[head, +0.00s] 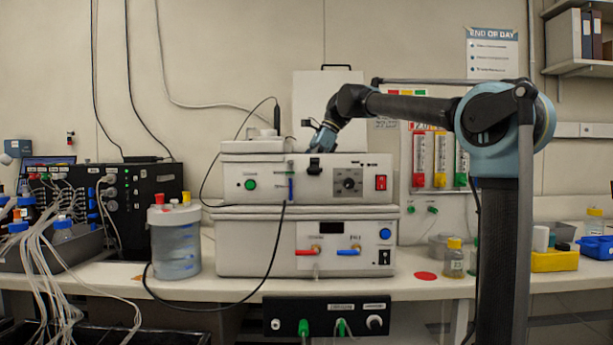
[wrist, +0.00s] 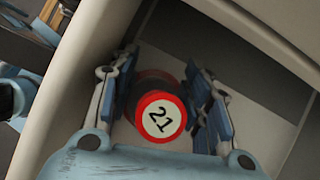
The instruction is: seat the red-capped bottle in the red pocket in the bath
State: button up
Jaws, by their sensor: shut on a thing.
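The bottle is inside a light-walled opening with a dark and grey floor. In the head view my gripper (head: 320,145) reaches down into the top of the upper white unit, the bath (head: 265,180), whose lid (head: 310,85) stands raised behind. The bottle is hidden there. I cannot make out the red pocket or whether the bottle touches the floor.
The bath's pale walls (wrist: 75,85) are close around my gripper. A clear tank (head: 175,250) stands left of the bath. A yellow-capped bottle (head: 453,258) and a flat red disc (head: 425,276) are on the bench to the right. A black cable (head: 215,307) hangs in front.

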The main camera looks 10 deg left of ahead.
jog(key=shift+o, duration=0.2)
jog(key=shift+s+d+f, duration=0.15)
jog(key=shift+f, duration=0.2)
jog(key=o, duration=1.1)
jog(key=shift+o, duration=0.9)
jog(key=shift+f, duration=0.15)
jog(key=v, duration=1.2)
jog(key=shift+w+a, duration=0.25)
